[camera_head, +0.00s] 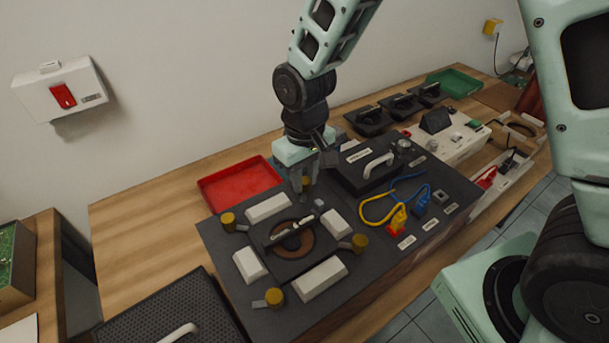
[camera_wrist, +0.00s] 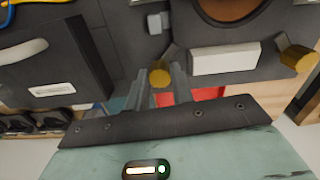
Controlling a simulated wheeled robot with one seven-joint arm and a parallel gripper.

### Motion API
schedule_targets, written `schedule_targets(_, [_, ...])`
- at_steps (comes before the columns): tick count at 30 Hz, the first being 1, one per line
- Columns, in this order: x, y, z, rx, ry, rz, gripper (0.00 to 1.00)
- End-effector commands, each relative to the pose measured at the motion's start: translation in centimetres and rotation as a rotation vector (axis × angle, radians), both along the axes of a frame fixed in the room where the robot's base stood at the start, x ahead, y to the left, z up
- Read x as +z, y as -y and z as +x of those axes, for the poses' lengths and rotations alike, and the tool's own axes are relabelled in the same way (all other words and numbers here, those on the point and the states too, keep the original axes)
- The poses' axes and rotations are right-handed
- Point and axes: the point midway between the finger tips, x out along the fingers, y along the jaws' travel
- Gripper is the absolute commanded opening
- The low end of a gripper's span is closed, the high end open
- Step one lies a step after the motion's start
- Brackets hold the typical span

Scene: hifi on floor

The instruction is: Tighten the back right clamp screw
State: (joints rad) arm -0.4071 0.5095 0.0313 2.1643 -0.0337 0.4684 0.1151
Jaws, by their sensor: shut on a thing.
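The back right clamp screw has a round brass knob, seen in the wrist view (camera_wrist: 159,77) between my fingers; in the head view it is mostly hidden by them. My gripper (camera_head: 304,187) points down and is shut on this knob, with a finger on either side. The clamped fixture is a dark square plate (camera_head: 262,246) with a brown ring and a handled bar across it, among white blocks. Other brass clamp screws stand at the left (camera_head: 228,221), front (camera_head: 274,297) and right (camera_head: 360,242), away from my gripper.
A black box with a white handle (camera_head: 378,165) stands close right of my gripper. A red tray (camera_head: 238,187) lies behind left. Yellow and blue cables (camera_head: 376,208) lie at right. A dark perforated case (camera_head: 165,312) is at the front left. Bare wood (camera_head: 140,222) is free at the left.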

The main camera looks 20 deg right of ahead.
Motion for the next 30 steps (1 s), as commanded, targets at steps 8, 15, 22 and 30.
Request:
schedule_targets(8, [0.06, -0.02, 0.06, -0.087, 0.002, 0.001, 0.01])
schedule_targets(15, [0.05, -0.01, 0.07, -0.105, 0.002, 0.001, 0.01])
schedule_targets(22, [0.05, -0.01, 0.07, -0.105, 0.002, 0.001, 0.01])
schedule_targets(30, [0.03, 0.01, 0.04, -0.104, 0.001, 0.0, 0.45])
